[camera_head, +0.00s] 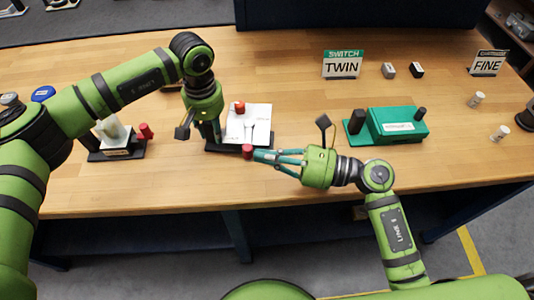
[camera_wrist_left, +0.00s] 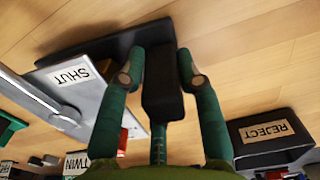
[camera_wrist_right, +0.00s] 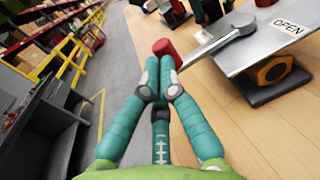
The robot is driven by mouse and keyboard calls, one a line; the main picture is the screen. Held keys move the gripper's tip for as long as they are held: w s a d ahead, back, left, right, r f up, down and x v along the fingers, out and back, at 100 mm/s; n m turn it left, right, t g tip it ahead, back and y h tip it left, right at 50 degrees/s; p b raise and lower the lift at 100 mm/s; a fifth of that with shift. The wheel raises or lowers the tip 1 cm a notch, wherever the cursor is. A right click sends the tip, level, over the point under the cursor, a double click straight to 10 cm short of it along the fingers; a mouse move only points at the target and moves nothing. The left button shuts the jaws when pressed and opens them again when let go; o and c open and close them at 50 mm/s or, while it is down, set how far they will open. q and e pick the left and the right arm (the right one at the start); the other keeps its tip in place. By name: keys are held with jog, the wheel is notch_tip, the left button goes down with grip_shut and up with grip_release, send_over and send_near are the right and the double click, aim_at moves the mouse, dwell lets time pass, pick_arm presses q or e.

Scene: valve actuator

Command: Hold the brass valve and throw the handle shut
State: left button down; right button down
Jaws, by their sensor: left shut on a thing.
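The valve fixture has a white plate (camera_head: 257,112) on a dark base (camera_head: 228,147) near the table's front edge. A brass hex body (camera_wrist_right: 272,70) shows under the plate in the right wrist view. A grey metal lever (camera_wrist_right: 222,40) crosses the plate and ends in a red knob (camera_head: 247,152). The plate bears SHUT (camera_wrist_left: 70,76) and OPEN (camera_wrist_right: 287,27) labels. My left gripper (camera_head: 211,138) is shut on a dark upright block (camera_wrist_left: 161,90) at the fixture's left end. My right gripper (camera_head: 257,155) has its fingers together, empty, close beside the red knob; I cannot tell if they touch.
A green box (camera_head: 398,126) stands to the right. TWIN (camera_head: 342,66) and FINE (camera_head: 487,63) signs and small parts sit farther back. Wood between valve and green box is mostly clear.

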jog(key=shift+a, duration=0.1)
jog(key=shift+a, duration=0.75)
pick_arm(q)
jog(key=shift+d, duration=0.1)
pick_arm(e)
jog(key=shift+a, duration=0.1)
pick_arm(q)
jog(key=shift+s+d, duration=0.1)
pick_arm(e)
jog(key=v, duration=0.9)
jog(key=s+v, duration=0.1)
jog(key=v, duration=0.4)
jog(key=shift+r, duration=0.1)
pick_arm(q)
jog(key=shift+a, duration=0.2)
pick_arm(e)
jog(key=shift+a, duration=0.1)
pick_arm(q)
jog(key=c, duration=0.8)
grip_release()
